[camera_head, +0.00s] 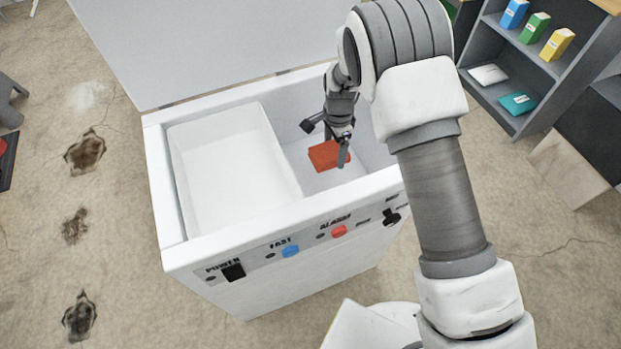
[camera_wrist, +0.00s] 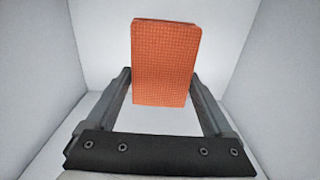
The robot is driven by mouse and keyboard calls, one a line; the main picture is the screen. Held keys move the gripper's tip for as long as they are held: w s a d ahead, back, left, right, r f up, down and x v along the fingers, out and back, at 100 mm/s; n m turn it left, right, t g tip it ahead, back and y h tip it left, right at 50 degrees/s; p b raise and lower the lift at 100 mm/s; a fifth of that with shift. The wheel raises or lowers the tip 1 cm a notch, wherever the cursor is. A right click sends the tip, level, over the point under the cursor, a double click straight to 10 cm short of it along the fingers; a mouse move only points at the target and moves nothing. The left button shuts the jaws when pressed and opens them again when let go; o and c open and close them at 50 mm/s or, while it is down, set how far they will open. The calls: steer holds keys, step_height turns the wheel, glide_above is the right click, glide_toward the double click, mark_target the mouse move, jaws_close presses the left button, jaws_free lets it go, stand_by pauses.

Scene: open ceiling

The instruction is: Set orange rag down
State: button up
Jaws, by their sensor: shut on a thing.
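The orange rag (camera_head: 323,156) is a small flat rectangle inside the right compartment of an open white chest (camera_head: 222,245). In the wrist view the rag (camera_wrist: 166,60) has a woven surface and stands up between the two fingers. My gripper (camera_head: 328,140) reaches down into that compartment and is shut on the rag. In the wrist view, my gripper (camera_wrist: 161,85) has one finger at each side of the rag's lower part. I cannot tell whether the rag touches the compartment floor.
The chest's left compartment (camera_head: 230,150) is empty. The raised lid (camera_head: 200,40) stands behind. Compartment walls (camera_wrist: 35,70) are close on both sides. A grey shelf (camera_head: 540,70) with small boxes stands at the upper right. The front panel has switches and buttons (camera_head: 290,250).

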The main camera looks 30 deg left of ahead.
mark_target(335, 149)
step_height(335, 149, down, 9)
steer(key=shift+r+b, duration=0.15)
steer(key=shift+b, duration=0.9)
steer(key=o, duration=1.2)
steer(key=shift+o, duration=0.2)
step_height(335, 149, up, 12)
steer(key=p, duration=0.3)
steer(key=shift+d+r, duration=0.1)
